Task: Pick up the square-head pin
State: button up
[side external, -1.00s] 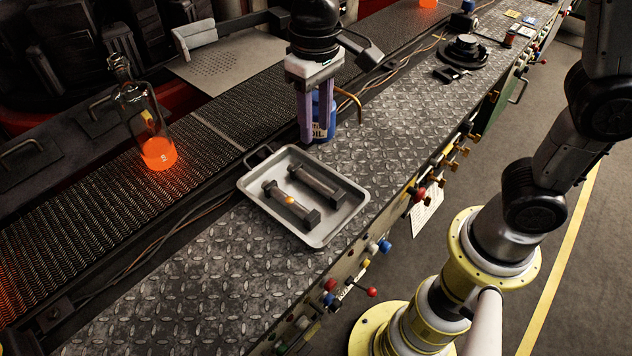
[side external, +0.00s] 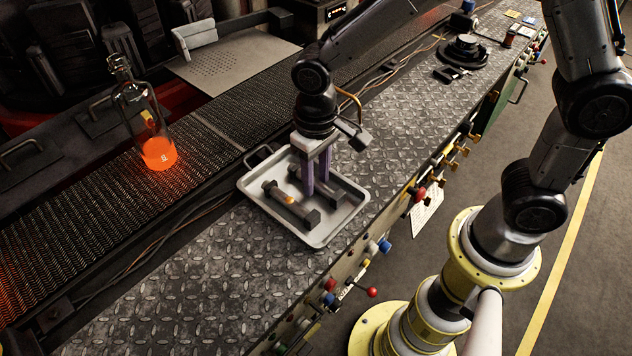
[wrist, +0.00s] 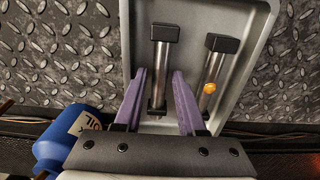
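Two dark metal pins with blocky square-looking heads lie side by side in a grey metal tray (side external: 350,212). The back pin (side external: 335,195) is plain; in the wrist view it is the left one (wrist: 163,58). The front pin (side external: 290,206) has an orange spot on its shaft and is the right one in the wrist view (wrist: 207,97). I cannot tell from the heads which is the named one. My gripper (side external: 315,187) points down into the tray at the back pin. Its purple fingers are open, one on each side of that pin's shaft in the wrist view (wrist: 162,78).
A blue oil container (wrist: 72,145) stands just outside the tray. A glass bottle with a glowing orange bottom (side external: 153,130) stands on the conveyor at left. The tread-plate bench (side external: 180,290) is clear in front of the tray. A round black fixture (side external: 465,50) sits farther back.

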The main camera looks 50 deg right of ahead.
jog(key=shift+f, duration=0.2)
grip_shut()
jog(key=shift+w+r, duration=0.1)
dwell(1.2)
